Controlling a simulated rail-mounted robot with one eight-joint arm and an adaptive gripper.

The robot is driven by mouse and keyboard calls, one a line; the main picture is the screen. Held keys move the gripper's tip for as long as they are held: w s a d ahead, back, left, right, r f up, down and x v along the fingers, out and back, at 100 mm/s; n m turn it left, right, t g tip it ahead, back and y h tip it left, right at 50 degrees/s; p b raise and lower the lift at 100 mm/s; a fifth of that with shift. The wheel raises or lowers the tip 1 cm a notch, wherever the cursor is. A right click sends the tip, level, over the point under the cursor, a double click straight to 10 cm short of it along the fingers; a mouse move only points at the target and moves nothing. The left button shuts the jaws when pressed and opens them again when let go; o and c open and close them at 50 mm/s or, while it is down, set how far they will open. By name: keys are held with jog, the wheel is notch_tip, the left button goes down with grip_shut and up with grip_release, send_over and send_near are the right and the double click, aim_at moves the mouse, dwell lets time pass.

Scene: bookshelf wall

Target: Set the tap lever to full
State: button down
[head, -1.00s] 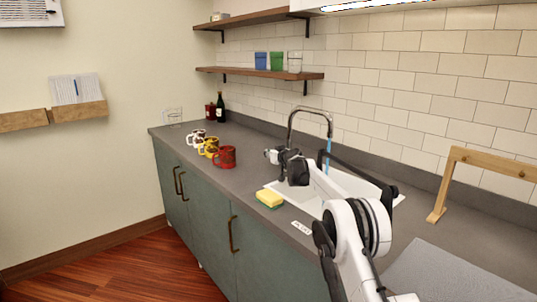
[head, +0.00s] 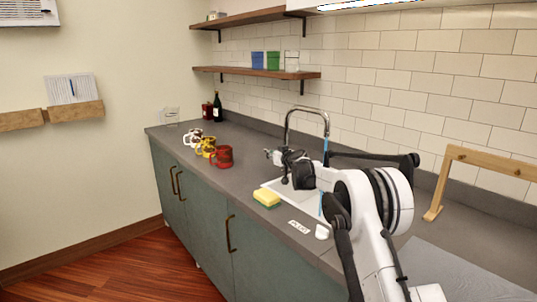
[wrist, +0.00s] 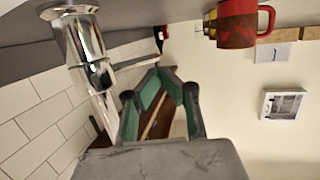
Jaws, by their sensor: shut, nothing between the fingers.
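I cannot make out the tap lever clearly in either view. My arm hides much of the sink.
A yellow-green sponge (head: 267,198) lies at the sink's front edge, near a small white label (head: 299,227). A red mug (head: 222,157), a yellow mug (head: 206,146) and a white mug (head: 192,136) stand to the left. A wooden frame (head: 447,180) stands at the right.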

jog(key=v, duration=0.6)
jog(key=shift+s, duration=0.3)
jog(key=shift+d+r, duration=0.1)
jog(key=shift+r, duration=0.05)
jog(key=s+d+r+g+h, duration=0.1)
jog(key=s+r, duration=0.3)
jog(key=s, duration=0.6)
jog(key=s+d+r+m+g, duration=0.15)
jog(key=s+r, duration=0.25)
jog(key=s, duration=0.6)
jog(key=s+d+r+g+h, duration=0.15)
jog(key=s+r, duration=0.25)
jog(key=s, duration=0.6)
jog(key=s+d+f+m+g+h, duration=0.1)
jog(key=s+d+f, duration=0.2)
jog(key=s, duration=1)
jog(key=s+d+f+m+g+h, duration=0.1)
jog(key=s+d+f, duration=0.3)
jog(key=s, duration=0.8)
jog(key=s+d+f+m+g+h, duration=0.1)
jog(key=s+f, duration=0.5)
jog(key=s, duration=0.7)
jog(key=d+h, duration=0.1)
jog(key=d, duration=0.1)
jog(key=shift+s+d+m, duration=0.3)
jog(key=shift+d+m, duration=0.05)
